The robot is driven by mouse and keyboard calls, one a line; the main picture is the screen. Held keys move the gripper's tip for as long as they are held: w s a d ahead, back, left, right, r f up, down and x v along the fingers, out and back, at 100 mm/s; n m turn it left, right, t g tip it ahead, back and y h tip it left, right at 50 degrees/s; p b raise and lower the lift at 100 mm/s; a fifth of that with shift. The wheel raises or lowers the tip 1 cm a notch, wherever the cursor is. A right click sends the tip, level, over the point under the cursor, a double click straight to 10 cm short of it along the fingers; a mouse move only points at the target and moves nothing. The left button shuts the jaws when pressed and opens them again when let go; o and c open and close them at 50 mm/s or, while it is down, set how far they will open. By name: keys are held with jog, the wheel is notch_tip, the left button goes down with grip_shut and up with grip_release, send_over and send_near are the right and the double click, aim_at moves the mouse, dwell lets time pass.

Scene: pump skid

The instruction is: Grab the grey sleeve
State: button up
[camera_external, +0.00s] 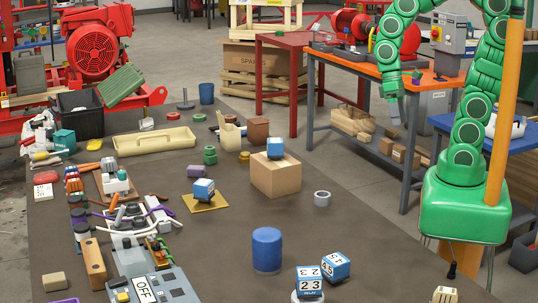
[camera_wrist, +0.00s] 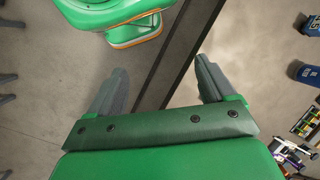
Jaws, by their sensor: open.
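The grey sleeve (camera_external: 322,198) is a short, light grey ring with an open top. It stands on the dark table right of a cardboard box, with clear space around it. I cannot make it out in the wrist view. My gripper (camera_external: 396,108) hangs from my green arm at the upper right, well above and to the right of the sleeve. In the wrist view my gripper (camera_wrist: 160,85) has its two grey fingers wide apart with nothing between them. The table edge runs below it.
The cardboard box (camera_external: 276,175) carries a blue and white cube (camera_external: 275,148). A blue cylinder (camera_external: 267,250) stands nearer the camera, with more cubes (camera_external: 310,281) to its right. An orange-topped bench (camera_external: 345,62) stands behind. The table right of the sleeve is mostly bare.

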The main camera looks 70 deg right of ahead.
jog(key=w+a+f+m+g+y, duration=0.1)
jog(key=w+a+f+m+y, duration=0.25)
jog(key=w+a, duration=0.2)
jog(key=m+t+y, duration=0.2)
jog(key=m+y, duration=0.6)
jog(key=m, duration=0.4)
send_near(322, 199)
jog(key=shift+n, duration=0.25)
jog(key=shift+f+x, duration=0.15)
jog(key=shift+x, duration=1.2)
jog(key=shift+f+x, duration=0.15)
jog(key=shift+x, duration=1.2)
jog(key=shift+d, duration=0.1)
jog(key=c, duration=1.1)
jog(key=shift+w+r, duration=0.1)
